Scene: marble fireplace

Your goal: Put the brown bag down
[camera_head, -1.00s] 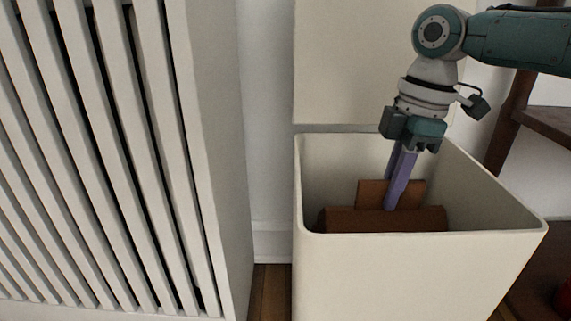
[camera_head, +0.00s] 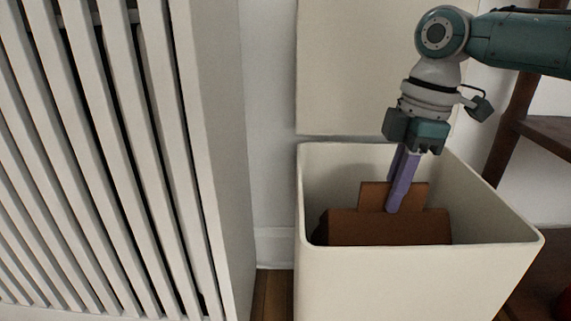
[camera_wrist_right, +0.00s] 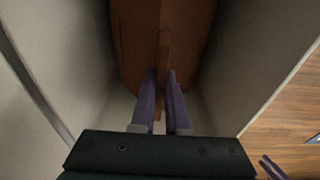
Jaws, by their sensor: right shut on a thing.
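The brown bag (camera_head: 385,228) is inside an open cream bin, its upper part and upright flat handle showing above the front rim in the head view. Its lower part is hidden by the bin's front wall. My right gripper (camera_head: 394,208) reaches down into the bin, its purple fingers at the handle. In the right wrist view, the right gripper (camera_wrist_right: 163,78) is shut on the thin handle edge of the bag (camera_wrist_right: 135,50), between the bin's walls. Whether the bag rests on the bin's floor cannot be seen. My left gripper is not in view.
The cream bin (camera_head: 420,290) has a square rim around the bag. A white slatted radiator cover (camera_head: 212,180) stands to its left, with a narrow gap of wooden floor between. A dark wooden shelf (camera_head: 548,132) is at the right. Wooden floor (camera_wrist_right: 295,115) shows beside the bin.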

